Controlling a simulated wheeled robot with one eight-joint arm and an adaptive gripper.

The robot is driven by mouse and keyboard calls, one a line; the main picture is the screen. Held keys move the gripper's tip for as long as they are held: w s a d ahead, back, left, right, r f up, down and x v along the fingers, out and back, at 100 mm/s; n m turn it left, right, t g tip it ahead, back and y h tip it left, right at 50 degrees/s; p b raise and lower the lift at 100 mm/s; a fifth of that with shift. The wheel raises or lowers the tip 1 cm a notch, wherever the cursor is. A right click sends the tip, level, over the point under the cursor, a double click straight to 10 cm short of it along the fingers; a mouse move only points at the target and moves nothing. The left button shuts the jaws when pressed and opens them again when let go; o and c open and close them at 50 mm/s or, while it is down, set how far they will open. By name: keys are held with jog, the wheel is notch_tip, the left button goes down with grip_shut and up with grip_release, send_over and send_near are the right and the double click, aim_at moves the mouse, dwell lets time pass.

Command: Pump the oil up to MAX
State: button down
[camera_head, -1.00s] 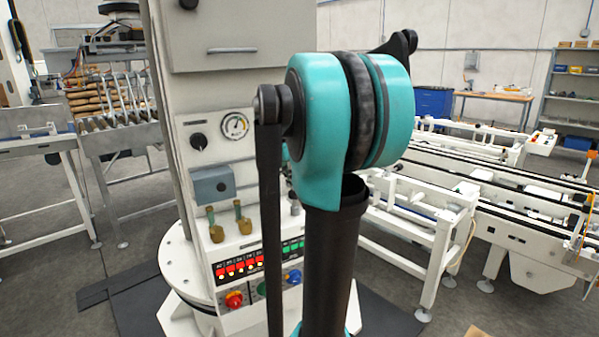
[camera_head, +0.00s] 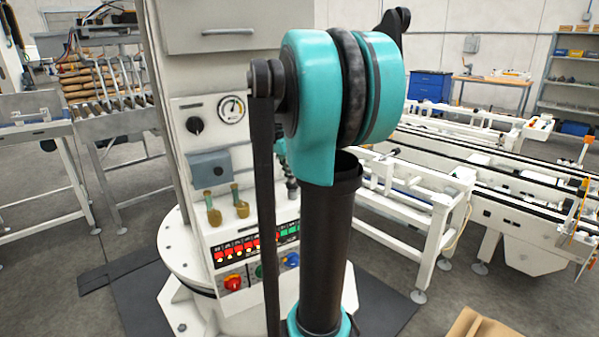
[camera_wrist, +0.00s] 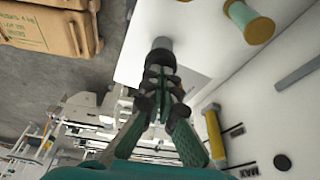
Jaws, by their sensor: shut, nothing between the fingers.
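My gripper (camera_wrist: 163,88) is shut and empty in the wrist view, its green-padded fingers pointing at a dark round knob (camera_wrist: 162,44) on the white machine. I cannot tell whether the tips touch the knob. To the right is a yellow sight tube (camera_wrist: 213,132) with an upside-down MAX label (camera_wrist: 247,171) near it. The oil level in the tube is too small to read. In the head view my gripper (camera_head: 291,185) is a dark shape beside the machine panel, mostly hidden behind my arm.
The machine panel carries a gauge (camera_head: 231,109), two amber cups (camera_head: 213,209), a row of lit buttons (camera_head: 235,250) and a red knob (camera_head: 233,283). White conveyors (camera_head: 490,185) stand at the right. A cardboard box (camera_head: 485,325) is at the lower right. Brown sacks (camera_wrist: 50,28) show in the wrist view.

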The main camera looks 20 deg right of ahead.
jog(key=v, duration=1.2)
jog(key=shift+d, duration=0.15)
jog(key=shift+s+r, duration=0.1)
dwell(0.3)
